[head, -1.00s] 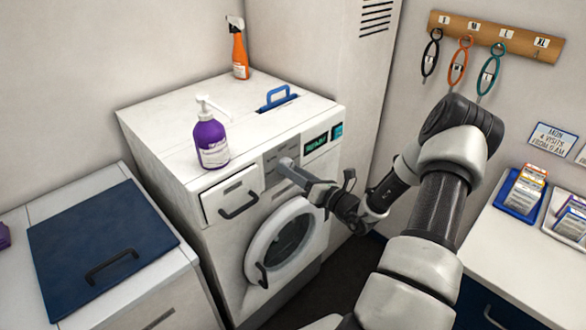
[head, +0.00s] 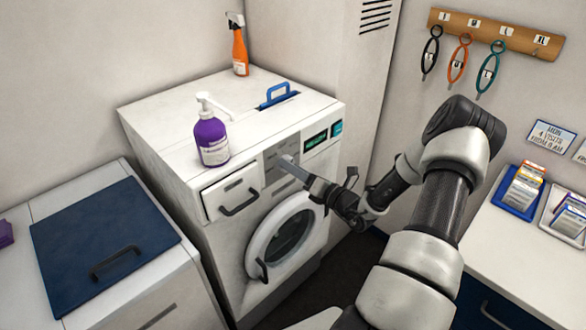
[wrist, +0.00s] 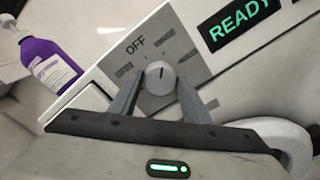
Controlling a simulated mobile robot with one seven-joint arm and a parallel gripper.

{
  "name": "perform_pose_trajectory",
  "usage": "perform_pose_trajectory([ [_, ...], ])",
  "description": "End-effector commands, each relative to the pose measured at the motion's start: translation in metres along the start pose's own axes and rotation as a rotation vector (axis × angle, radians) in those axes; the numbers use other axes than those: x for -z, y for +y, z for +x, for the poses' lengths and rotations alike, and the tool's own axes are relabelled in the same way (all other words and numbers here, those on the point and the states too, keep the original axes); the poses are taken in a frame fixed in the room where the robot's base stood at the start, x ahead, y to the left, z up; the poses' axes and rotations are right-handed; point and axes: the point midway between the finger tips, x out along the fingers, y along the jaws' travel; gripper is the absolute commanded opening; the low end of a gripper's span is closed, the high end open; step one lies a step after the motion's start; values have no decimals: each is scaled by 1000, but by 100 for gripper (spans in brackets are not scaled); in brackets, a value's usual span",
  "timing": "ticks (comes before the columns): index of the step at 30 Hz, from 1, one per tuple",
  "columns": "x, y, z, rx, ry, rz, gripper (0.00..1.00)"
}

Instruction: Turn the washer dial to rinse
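The washer (head: 180,165) is a white front-loader with a grey control panel. Its round grey dial (wrist: 160,77) has a dark pointer line that is nearly upright in the wrist view. The "OFF" label (wrist: 136,46) is up and left of the dial; I cannot read any other dial label. My gripper (wrist: 157,82) is open, with one finger on each side of the dial and small gaps showing. In the head view my gripper (head: 290,168) is at the panel and hides the dial.
The display (wrist: 240,25) reads "READY". A purple pump bottle (head: 211,140) stands on the washer near the panel, with a blue handle (head: 278,96) and an orange spray bottle (head: 239,50) behind. A drawer handle (head: 239,204) and round door (head: 287,238) are close by.

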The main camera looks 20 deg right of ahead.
Motion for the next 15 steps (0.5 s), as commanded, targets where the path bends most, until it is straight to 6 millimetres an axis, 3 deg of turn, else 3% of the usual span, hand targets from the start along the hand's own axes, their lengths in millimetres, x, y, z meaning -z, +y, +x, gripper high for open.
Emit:
perform_pose_trajectory([
  [3,0,0,0,1,0,-1,59],
  [11,0,0,-1,1,0,-1,59],
  [15,0,-1,-10,2,0,0,59],
])
